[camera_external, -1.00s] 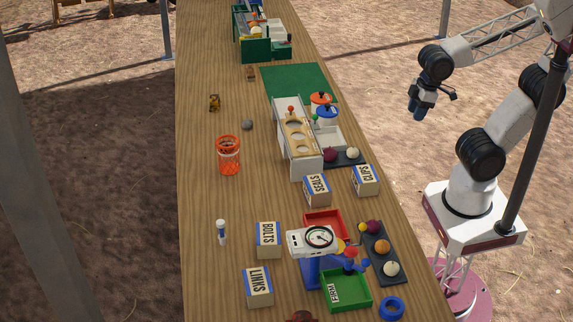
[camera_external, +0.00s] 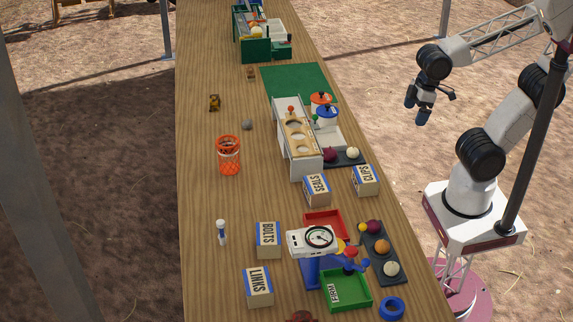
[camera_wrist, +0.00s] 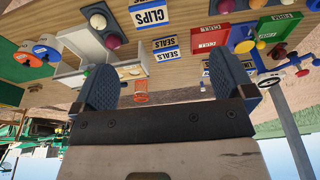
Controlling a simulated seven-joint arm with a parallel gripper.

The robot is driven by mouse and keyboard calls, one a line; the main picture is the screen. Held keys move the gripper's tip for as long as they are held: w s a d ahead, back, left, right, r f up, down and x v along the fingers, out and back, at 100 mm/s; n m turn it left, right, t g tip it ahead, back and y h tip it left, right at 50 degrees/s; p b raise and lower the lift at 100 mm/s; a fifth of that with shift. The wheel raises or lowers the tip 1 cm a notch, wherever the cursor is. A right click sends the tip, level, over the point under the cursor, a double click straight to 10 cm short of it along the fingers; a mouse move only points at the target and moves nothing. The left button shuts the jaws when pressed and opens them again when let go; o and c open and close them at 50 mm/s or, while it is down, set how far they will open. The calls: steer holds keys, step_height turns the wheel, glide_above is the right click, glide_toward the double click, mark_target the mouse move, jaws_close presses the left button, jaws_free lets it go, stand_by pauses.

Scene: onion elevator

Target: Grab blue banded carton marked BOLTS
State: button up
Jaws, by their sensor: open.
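The carton marked BOLTS (camera_external: 268,240) is cream with blue bands. It stands on the wooden table, left of the scale and above the LINKS carton (camera_external: 258,287) in the external view. Similar blue banded cartons marked SEALS (camera_external: 317,190) and CLIPS (camera_external: 365,180) stand farther up the table. In the wrist view I see the CLIPS carton (camera_wrist: 151,14) and the SEALS carton (camera_wrist: 165,44); I cannot make out the BOLTS carton there. My gripper (camera_external: 418,107) is open and empty, off the table's right side and far from the BOLTS carton. Its two fingers (camera_wrist: 164,82) show in the wrist view.
A dial scale (camera_external: 319,238) with a red tray (camera_external: 325,222) and a green tray (camera_external: 347,291) stands right of BOLTS. A dark tray (camera_external: 382,255) holds onions beside it. A white-capped marker (camera_external: 221,232) stands to its left. An orange basket (camera_external: 228,155) stands farther up.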

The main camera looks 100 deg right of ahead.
steer(key=w+a+f+m+g+y, duration=0.1)
steer(key=w+a+f+m+y, duration=0.15)
steer(key=w, duration=0.65)
steer(key=w+a+f+m+g+y, duration=0.1)
steer(key=w+a+f+m+y, duration=0.2)
steer(key=w, duration=0.7)
steer(key=w+a+f+m+g+y, duration=0.1)
steer(key=w+a+f+m+y, duration=0.2)
steer(key=w, duration=0.6)
steer(key=m+t+y, duration=0.2)
steer(key=m+y, duration=0.3)
steer(key=m, duration=0.6)
glide_toward(268, 229)
steer(key=x, duration=0.3)
steer(key=shift+n, duration=0.25)
steer(key=shift+w, duration=0.1)
steer(key=shift+x, duration=1.3)
steer(key=shift+a, duration=0.1)
steer(key=shift+x, duration=2.55)
